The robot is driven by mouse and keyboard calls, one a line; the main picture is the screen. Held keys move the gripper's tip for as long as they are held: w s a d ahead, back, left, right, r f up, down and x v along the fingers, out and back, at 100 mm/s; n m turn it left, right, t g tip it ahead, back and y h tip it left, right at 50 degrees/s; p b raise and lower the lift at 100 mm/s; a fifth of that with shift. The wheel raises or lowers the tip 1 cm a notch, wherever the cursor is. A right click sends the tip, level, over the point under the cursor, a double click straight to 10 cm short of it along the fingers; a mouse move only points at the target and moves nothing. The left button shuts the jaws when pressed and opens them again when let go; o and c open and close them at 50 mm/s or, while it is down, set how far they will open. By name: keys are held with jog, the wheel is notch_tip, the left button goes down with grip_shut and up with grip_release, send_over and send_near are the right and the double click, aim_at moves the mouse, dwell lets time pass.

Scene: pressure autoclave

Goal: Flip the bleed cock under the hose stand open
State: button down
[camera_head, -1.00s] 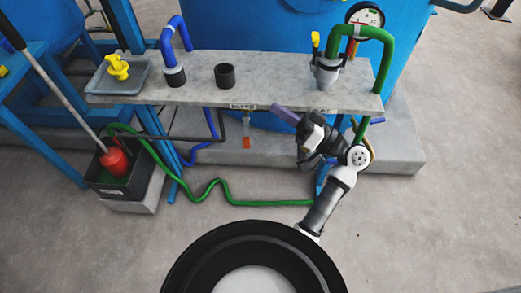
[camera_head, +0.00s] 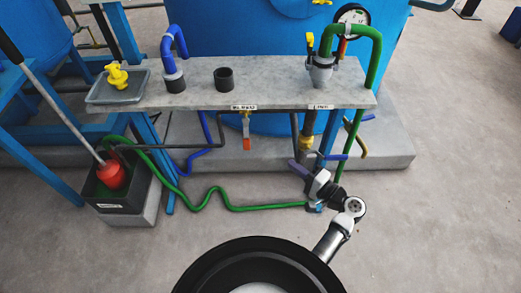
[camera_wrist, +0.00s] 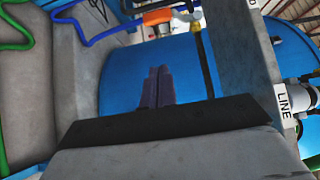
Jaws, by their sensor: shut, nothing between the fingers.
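The bleed cock (camera_head: 246,140) hangs under the front of the grey hose stand (camera_head: 205,85), below a small label. Its orange-red handle points straight down. In the wrist view the orange handle (camera_wrist: 157,16) shows at the top edge, in a picture turned on its side. My gripper (camera_head: 297,168) is shut and empty, with its purple fingers together. It is below the stand, to the right of the cock and lower, apart from it. In the wrist view my fingers (camera_wrist: 158,70) point toward the blue tank, with the handle beyond their tips.
A dark pipe with a yellow fitting (camera_head: 305,143) hangs under the LINE label (camera_head: 320,106), close beside my gripper. A green hose (camera_head: 250,207) lies on the floor. A black bin (camera_head: 125,192) with a red float stands at left.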

jog(key=s+a+p+x, duration=0.2)
jog(key=x, duration=1.1)
jog(key=shift+p, duration=0.35)
jog(key=shift+f, duration=0.15)
